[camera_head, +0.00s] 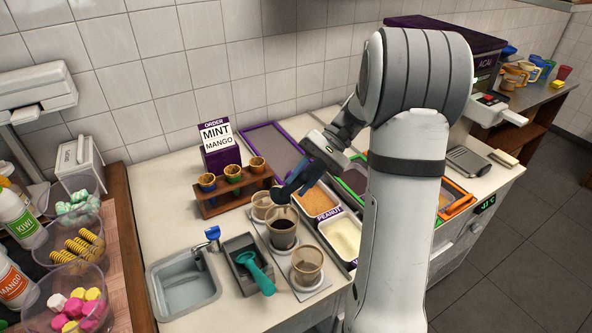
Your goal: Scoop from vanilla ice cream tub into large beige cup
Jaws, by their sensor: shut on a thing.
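My gripper (299,179) hangs over the cup row, shut on a dark blue object that looks like a scoop (281,194). Its head is above the rear and middle cups; its contents cannot be made out. Three translucent beige cups stand in a row: a rear cup (261,206), a middle cup (283,232) with dark contents, and a front cup (307,266). Which one counts as large is unclear. A tub of pale cream-coloured contents (342,235) lies right of the cups, partly hidden by my arm; I cannot read a vanilla label.
A teal scoop (257,272) rests in a grey holder (238,251) beside a sink (184,287). A wooden rack (220,201) of cones stands behind, near the order sign (217,137). A peanut-labelled tub (316,203) is right of the cups. Topping bowls (83,300) stand left.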

